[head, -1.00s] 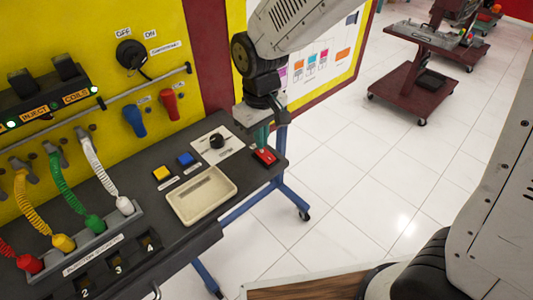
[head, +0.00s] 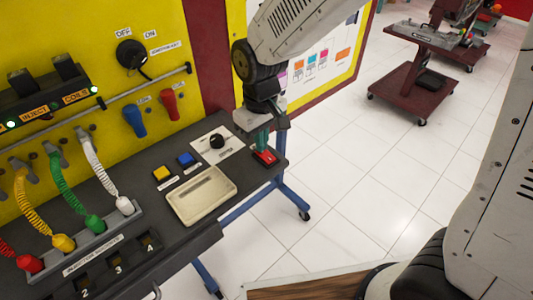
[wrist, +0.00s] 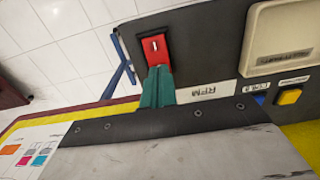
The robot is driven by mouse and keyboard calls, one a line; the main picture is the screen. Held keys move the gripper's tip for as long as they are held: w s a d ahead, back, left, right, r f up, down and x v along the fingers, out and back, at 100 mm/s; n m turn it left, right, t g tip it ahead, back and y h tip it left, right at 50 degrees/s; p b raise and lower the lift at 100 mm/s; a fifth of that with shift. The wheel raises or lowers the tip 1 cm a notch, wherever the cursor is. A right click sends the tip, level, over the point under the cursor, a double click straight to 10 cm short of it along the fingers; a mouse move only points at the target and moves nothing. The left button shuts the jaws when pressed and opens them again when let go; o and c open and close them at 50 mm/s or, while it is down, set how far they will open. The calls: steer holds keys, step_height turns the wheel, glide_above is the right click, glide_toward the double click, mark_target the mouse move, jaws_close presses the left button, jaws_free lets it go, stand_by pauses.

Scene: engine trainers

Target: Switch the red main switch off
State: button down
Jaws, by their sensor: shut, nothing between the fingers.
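The red main switch (head: 265,158) sits at the right end of the dark bench top in the head view. In the wrist view the red switch (wrist: 156,52) shows a small white mark on its face. My gripper (head: 262,148) points down at it, its teal fingers shut with nothing between them. In the wrist view the fingertips (wrist: 158,70) are at the near edge of the red switch. I cannot tell whether they touch it. The fingers hide part of that edge.
Beside the switch are a black knob (head: 217,141) on a white plate, a blue button (head: 186,159), a yellow button (head: 163,173) and a beige tray (head: 176,208). The yellow panel (head: 205,50) stands behind. Several coloured coiled leads are at the left.

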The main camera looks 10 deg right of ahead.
steer(key=shift+f, duration=0.4)
steer(key=shift+r, duration=3.55)
